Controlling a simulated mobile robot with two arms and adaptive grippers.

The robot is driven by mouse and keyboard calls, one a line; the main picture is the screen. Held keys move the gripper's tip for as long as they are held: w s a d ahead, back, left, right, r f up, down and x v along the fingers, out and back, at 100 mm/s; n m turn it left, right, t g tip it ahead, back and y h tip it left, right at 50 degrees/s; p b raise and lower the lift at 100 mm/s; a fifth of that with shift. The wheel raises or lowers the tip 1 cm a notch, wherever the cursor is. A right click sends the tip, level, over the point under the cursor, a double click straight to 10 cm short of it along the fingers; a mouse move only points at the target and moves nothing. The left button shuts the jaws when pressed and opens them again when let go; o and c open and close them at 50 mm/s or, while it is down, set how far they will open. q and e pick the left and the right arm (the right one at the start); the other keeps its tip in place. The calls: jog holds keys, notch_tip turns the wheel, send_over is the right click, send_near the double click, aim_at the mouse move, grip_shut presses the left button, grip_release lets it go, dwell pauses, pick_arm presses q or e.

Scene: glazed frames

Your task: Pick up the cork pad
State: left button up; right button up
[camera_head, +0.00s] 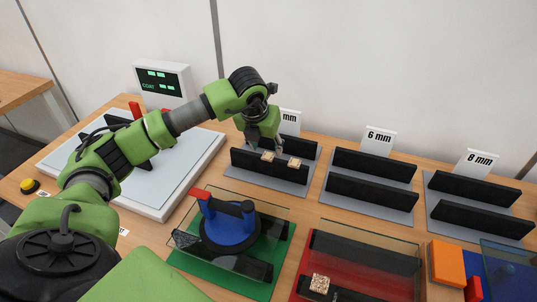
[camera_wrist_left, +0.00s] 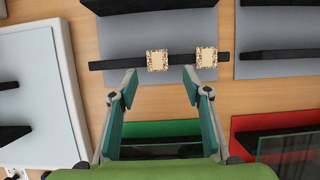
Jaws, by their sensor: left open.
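Two small tan, speckled cork pads lie on the top edge of a black upright bar (camera_head: 250,165) in the left rack. The left pad (camera_head: 268,156) and the right pad (camera_head: 294,162) sit side by side with a gap. In the left wrist view, the left pad (camera_wrist_left: 157,60) lies just beyond and between my fingertips, and the right pad (camera_wrist_left: 206,60) is past the right finger. My left gripper (camera_head: 266,144) is open and empty, pointing down close to the left pad. Another cork-like piece (camera_head: 319,284) is at the red station. My right gripper is not in view.
A glass pane stands in a green-based fixture (camera_head: 240,284) with a blue round part, in front of the rack. A red-based fixture (camera_head: 300,268) holds another pane. Two more racks (camera_head: 366,190) (camera_head: 478,220) stand to the right. A white platform (camera_head: 180,190) is at left.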

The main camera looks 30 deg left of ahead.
aim_at(268, 156)
pick_arm(q)
jog(key=x, duration=0.1)
jog(key=p+x, duration=0.2)
jog(key=x, duration=0.1)
jog(key=shift+w+a, duration=0.15)
jog(key=shift+a, duration=0.15)
jog(key=shift+w+f, duration=0.15)
jog(key=shift+f, duration=0.15)
jog(key=c, duration=0.7)
jog(key=shift+c, duration=0.2)
